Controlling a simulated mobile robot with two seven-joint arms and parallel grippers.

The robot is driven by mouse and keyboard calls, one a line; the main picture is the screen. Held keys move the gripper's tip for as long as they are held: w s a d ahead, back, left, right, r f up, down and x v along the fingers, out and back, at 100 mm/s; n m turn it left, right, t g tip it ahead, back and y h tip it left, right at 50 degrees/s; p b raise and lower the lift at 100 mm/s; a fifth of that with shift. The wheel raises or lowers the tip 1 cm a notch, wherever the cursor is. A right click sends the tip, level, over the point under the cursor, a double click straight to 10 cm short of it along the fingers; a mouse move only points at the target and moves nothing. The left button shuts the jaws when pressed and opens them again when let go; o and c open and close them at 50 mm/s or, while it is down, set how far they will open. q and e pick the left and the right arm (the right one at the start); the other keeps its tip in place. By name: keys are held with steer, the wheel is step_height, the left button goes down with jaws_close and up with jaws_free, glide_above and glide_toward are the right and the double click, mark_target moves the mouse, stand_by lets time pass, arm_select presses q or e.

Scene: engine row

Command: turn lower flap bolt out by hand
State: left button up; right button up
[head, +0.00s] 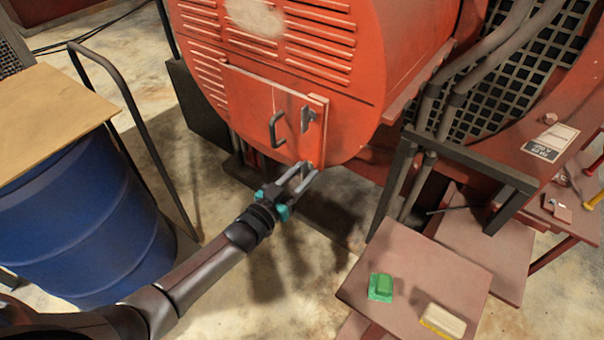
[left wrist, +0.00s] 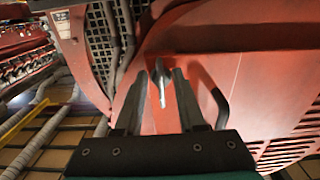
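The flap (head: 246,100) is a red panel low on the round red engine housing, with a dark handle (head: 275,130) and a grey metal latch (head: 307,119). A small orange-yellow spot shows at its lower right edge, by my fingertips; I cannot tell whether it is the bolt. My left gripper (head: 309,172) is just below that edge, fingers apart. In the left wrist view the open fingers (left wrist: 158,80) point at the red panel. A grey metal piece with a pale stem (left wrist: 162,85) shows between them, seemingly untouched. The handle (left wrist: 220,108) is to its right. My right gripper is not in view.
A blue drum (head: 85,215) with a wooden board (head: 45,115) on top stands at left, beside a dark bent rail (head: 135,115).

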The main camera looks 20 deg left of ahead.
arm_select(q)
steer(key=shift+s, duration=0.1)
steer(key=shift+s+a+f, duration=0.1)
steer(key=shift+s+a, duration=0.15)
steer(key=shift+s, duration=0.25)
steer(key=v, duration=1.4)
